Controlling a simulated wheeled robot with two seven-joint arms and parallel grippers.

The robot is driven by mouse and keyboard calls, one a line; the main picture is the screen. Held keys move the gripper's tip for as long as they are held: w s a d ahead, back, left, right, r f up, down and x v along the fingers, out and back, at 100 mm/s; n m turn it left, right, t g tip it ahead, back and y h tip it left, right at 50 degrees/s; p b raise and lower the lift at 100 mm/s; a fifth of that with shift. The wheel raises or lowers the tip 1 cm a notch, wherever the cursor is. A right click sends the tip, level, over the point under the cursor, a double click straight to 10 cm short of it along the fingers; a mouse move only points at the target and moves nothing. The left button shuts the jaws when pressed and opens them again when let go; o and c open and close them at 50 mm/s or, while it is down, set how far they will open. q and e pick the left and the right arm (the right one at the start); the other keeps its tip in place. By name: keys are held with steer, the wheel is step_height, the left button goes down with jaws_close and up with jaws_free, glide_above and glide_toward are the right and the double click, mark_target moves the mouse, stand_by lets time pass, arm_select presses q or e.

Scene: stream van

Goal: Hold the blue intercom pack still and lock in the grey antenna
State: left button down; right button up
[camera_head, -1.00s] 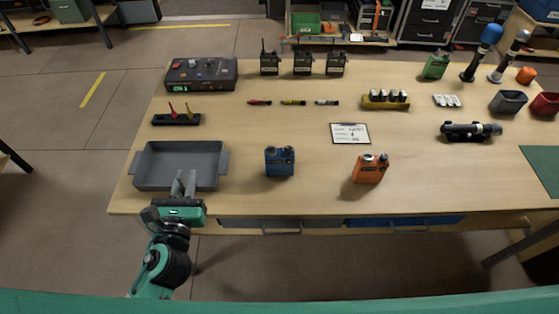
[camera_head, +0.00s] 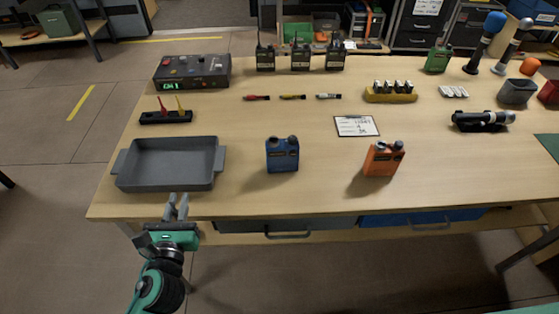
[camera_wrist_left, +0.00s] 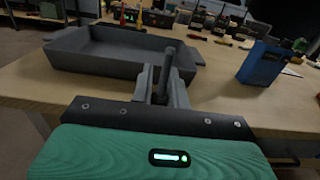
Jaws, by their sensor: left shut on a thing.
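The blue intercom pack (camera_head: 282,155) stands upright on the table right of the grey tray. It also shows at the right of the left wrist view (camera_wrist_left: 262,64). My left gripper (camera_head: 176,207) is at the table's front edge, just in front of the tray and apart from the blue pack. It is shut on a slim dark grey rod, the grey antenna (camera_wrist_left: 168,62), which stands up between the fingers in the left wrist view. My right gripper is not in view.
The grey tray (camera_head: 120,166) looks empty. An orange pack (camera_head: 383,159) stands right of the blue one. A clipboard card (camera_head: 356,126), several markers, a control box (camera_head: 192,72) and radios (camera_head: 300,57) lie farther back. The tabletop around the blue pack is clear.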

arm_select(q)
steer(key=shift+f, duration=0.25)
stand_by(0.4)
steer(key=w+d+r+m+h, duration=0.25)
steer(key=w+d+r, duration=0.35)
steer(key=w+d, duration=0.3)
step_height(320, 180, up, 11)
steer(key=m+g+h, duration=0.2)
steer(key=m+h, duration=0.2)
steer(key=h, duration=0.3)
glide_above(277, 139)
steer(key=w, duration=0.1)
steer(key=shift+r+n+y, duration=0.15)
steer(key=shift+n+y, duration=0.1)
steer(key=shift+f, duration=2.5)
steer(key=shift+r, duration=0.7)
